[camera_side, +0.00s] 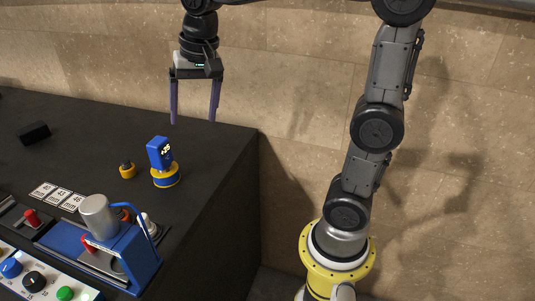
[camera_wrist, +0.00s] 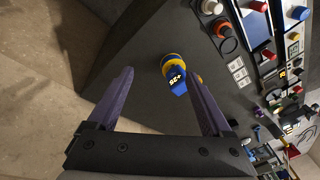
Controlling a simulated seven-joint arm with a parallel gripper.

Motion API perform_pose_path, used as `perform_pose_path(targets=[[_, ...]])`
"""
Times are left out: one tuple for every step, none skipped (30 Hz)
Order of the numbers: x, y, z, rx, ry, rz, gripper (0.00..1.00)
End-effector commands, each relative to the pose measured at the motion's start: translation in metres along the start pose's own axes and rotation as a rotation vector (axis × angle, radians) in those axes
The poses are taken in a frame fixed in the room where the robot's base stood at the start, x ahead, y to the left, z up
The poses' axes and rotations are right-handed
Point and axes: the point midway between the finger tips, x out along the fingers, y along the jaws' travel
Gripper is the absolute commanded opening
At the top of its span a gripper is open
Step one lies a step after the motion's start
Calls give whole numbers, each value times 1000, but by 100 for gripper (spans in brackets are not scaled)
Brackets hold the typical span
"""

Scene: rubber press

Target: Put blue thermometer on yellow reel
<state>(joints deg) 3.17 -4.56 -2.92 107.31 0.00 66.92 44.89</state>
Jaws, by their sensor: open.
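The blue thermometer (camera_side: 159,151), a block with a light number display, stands upright on the yellow reel (camera_side: 166,178), which has a blue band, on the black table.
A small yellow and dark piece (camera_side: 127,170) stands just left of the reel. A blue press (camera_side: 131,256) with a grey cylinder is in front, beside number cards (camera_side: 57,196) and a control panel (camera_side: 36,281). A black block (camera_side: 34,133) lies far left. The table behind the reel is clear.

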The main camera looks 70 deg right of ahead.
Motion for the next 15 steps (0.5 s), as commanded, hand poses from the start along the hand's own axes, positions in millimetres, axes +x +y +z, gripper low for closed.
perform_pose_path(targets=[[-6, 14, 17, -83, 22, -22, 84], [-7, 21, 26, -137, 34, -34, 84], [-8, 32, 38, -209, 51, -47, 84], [-9, 39, 47, -261, 66, -58, 84], [-8, 47, 56, -315, 80, -67, 84], [-7, 58, 67, -385, 101, -79, 84], [-6, 65, 75, -437, 115, -86, 84], [-3, 72, 83, -486, 130, -93, 84], [0, 81, 93, -548, 150, -101, 84], [2, 87, 99, -591, 162, -105, 84], [5, 93, 105, -632, 176, -110, 84], [9, 100, 112, -679, 191, -113, 84], [12, 104, 117, -710, 201, -116, 84], [14, 107, 120, -738, 210, -118, 84], [17, 112, 125, -769, 220, -119, 84]])
